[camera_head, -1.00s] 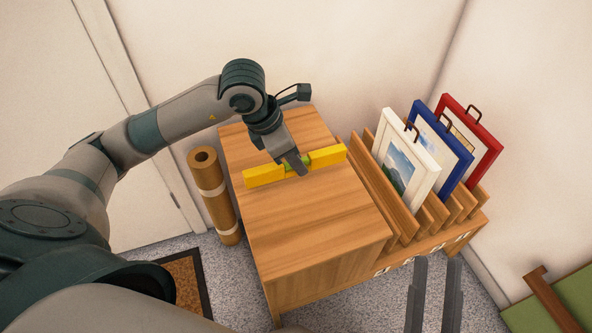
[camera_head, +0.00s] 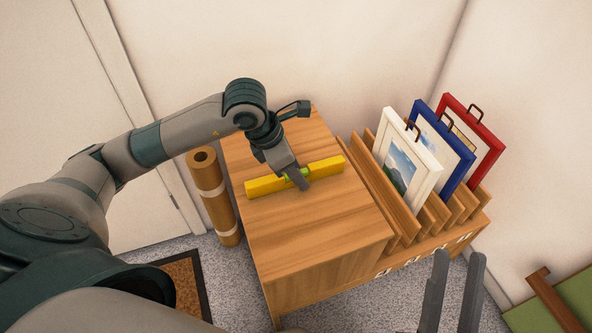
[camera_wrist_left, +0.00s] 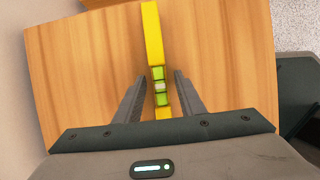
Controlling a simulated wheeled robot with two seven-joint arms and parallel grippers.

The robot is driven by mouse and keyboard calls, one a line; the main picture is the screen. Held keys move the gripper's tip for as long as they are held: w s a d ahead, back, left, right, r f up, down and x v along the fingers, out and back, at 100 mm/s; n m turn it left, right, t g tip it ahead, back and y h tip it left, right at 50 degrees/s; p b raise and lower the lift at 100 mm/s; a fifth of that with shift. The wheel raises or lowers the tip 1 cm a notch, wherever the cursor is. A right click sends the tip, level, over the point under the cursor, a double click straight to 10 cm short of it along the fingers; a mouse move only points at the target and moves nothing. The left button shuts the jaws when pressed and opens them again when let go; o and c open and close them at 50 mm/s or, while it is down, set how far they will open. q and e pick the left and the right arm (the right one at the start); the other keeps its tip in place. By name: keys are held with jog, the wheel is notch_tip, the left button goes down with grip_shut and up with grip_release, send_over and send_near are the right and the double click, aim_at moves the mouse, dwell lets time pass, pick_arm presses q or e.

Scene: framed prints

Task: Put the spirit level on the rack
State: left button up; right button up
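The yellow spirit level (camera_head: 265,186) with a green vial lies across the wooden cabinet top. In the left wrist view, the spirit level (camera_wrist_left: 153,35) runs between the two fingers of my left gripper (camera_wrist_left: 160,78), with a gap on each side. My left gripper (camera_head: 300,180) is open, over the middle of the spirit level, hiding part of it. A slotted wooden rack (camera_head: 380,197) adjoins the cabinet's right side and holds framed prints. My right gripper (camera_head: 455,285) is open and empty at the lower right, in front of the rack.
White (camera_head: 408,165), blue (camera_head: 443,145) and red (camera_head: 477,135) framed prints stand in the rack's slots. A brown roll (camera_head: 215,195) stands left of the cabinet (camera_head: 310,235). The front of the cabinet top is clear. A green surface (camera_head: 560,300) lies far right.

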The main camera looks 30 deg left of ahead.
pick_arm(q)
jog(key=shift+r, duration=0.15)
